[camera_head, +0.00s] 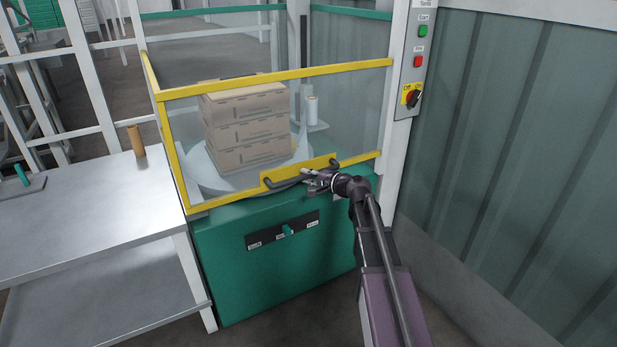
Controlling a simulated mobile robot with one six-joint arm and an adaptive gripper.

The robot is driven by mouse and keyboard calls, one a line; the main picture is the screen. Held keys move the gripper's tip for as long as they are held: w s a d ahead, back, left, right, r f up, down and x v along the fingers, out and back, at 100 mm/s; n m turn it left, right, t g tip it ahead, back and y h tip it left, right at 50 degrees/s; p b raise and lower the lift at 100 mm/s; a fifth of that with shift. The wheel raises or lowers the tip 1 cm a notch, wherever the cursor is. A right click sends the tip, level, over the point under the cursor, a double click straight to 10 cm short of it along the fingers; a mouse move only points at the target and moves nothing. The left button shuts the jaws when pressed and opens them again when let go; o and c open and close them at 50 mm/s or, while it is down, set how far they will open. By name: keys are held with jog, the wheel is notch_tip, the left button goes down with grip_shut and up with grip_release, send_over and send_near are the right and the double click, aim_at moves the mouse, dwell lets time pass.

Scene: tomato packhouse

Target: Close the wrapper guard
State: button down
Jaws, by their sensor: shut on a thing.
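The wrapper guard (277,77) is a clear panel in a yellow frame across the front of the wrapper. Its lower bar carries a yellow plate with a dark handle (278,184). My gripper (312,180) is at the right part of this handle and is shut on it. The fingertips are small and partly hidden by the wrist. The guard's lower bar sits just above the green wrapper base (225,265). Behind the guard, stacked brown cartons (247,130) stand on a round grey turntable (208,178).
A grey post at the right carries a control panel with a green button (423,31), a red button (418,62) and a red-yellow switch (411,97). A metal table (80,215) with a brown cylinder (136,141) stands left. A corrugated wall (520,120) bounds the right.

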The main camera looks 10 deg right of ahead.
jog(key=shift+s+f, duration=0.1)
jog(key=shift+f, duration=0.1)
jog(key=c, duration=0.5)
grip_release()
jog(key=shift+f, duration=0.1)
jog(key=shift+c, duration=0.2)
